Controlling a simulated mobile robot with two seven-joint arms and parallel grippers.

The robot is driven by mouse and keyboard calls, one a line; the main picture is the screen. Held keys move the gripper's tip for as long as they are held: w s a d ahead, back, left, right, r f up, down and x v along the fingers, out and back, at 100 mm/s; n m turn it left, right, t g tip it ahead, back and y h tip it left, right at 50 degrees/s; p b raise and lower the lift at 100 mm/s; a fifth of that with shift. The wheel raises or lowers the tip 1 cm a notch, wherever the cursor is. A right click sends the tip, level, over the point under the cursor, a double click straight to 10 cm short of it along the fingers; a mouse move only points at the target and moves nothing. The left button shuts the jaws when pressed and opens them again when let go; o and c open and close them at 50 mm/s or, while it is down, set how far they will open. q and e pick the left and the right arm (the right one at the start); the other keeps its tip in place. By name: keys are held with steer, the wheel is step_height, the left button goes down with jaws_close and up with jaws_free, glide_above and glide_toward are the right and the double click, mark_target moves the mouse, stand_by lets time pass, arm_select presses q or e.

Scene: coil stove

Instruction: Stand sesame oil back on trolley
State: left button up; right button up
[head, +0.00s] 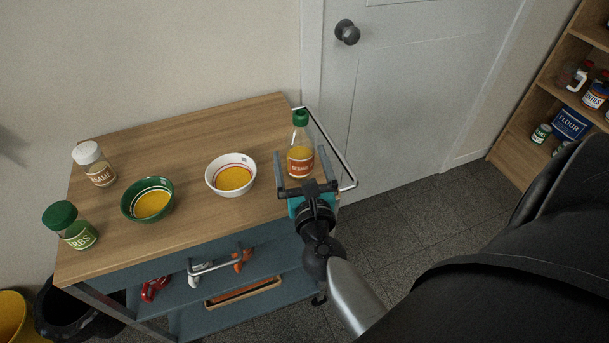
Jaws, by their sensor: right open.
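The sesame oil bottle (301,148), clear with a green cap and an orange label, stands upright at the right end of the wooden trolley top (190,130). Its base is partly hidden by my gripper. My right gripper (292,163) is open at the trolley's right edge, with its fingers on either side of the bottle's lower part. Whether a finger touches the bottle cannot be told. My left gripper is not in view.
A white bowl (231,174), a green bowl (148,199), a white-capped jar (94,164) and a green-capped jar (71,225) stand on the trolley top. A metal handle rail (334,142) runs around its right end. A door (405,85) and a shelf (552,85) stand behind.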

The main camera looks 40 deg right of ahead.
steer(key=shift+b+v, duration=0.4)
steer(key=shift+v, duration=2)
